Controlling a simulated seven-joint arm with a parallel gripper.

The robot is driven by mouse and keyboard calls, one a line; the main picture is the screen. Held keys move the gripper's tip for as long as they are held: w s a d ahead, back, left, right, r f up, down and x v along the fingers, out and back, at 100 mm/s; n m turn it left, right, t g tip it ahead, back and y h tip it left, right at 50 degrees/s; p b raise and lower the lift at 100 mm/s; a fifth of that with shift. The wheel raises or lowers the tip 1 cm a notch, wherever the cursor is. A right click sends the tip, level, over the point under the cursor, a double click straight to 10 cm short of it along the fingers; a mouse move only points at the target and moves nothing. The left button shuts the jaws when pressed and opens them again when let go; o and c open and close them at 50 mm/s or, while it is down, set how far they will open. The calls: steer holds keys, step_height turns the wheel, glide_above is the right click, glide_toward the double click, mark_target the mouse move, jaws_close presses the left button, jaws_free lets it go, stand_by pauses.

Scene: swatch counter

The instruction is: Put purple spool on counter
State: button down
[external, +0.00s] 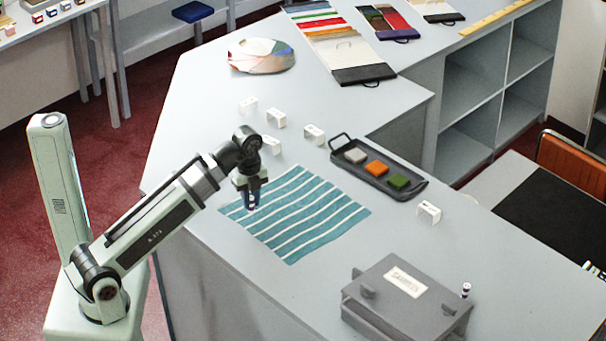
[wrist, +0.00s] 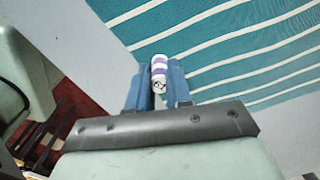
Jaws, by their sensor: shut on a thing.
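My gripper (external: 252,204) is over the left part of the teal-and-white striped cloth (external: 300,212) on the grey counter (external: 215,115). In the wrist view, my gripper (wrist: 158,82) has its two blue fingers shut on the purple spool (wrist: 158,68), which shows white and purple bands. The spool appears against the cloth's edge there. In the external view the fingers hide most or all of it. I cannot tell how high it is above the cloth, or whether it touches it.
A dark tray (external: 352,165) with grey, orange and green blocks lies behind the cloth. Several small white holders (external: 276,118) stand nearby. Bare counter surrounds the cloth.

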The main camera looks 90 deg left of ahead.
steer(key=s+a+r+n, duration=0.15)
steer(key=s+a, duration=0.25)
steer(key=a, duration=0.7)
steer(key=s+a+r+n, duration=0.1)
steer(key=s+a+n, duration=0.25)
steer(key=a, duration=0.75)
steer(key=s+a+r+n, duration=0.15)
steer(key=s+a, duration=0.35)
steer(key=a, duration=0.5)
steer(key=w+a+r+n, duration=0.3)
steer(key=a, duration=0.8)
steer(key=f+n, duration=0.1)
steer(key=f, duration=0.4)
steer(key=f+n, duration=0.2)
steer(key=f, duration=0.3)
steer(key=shift+a, duration=0.2)
steer(key=shift+f, duration=0.15)
steer(key=c, duration=1)
jaws_free()
steer(key=shift+c, duration=0.2)
step_height(320, 180, up, 12)
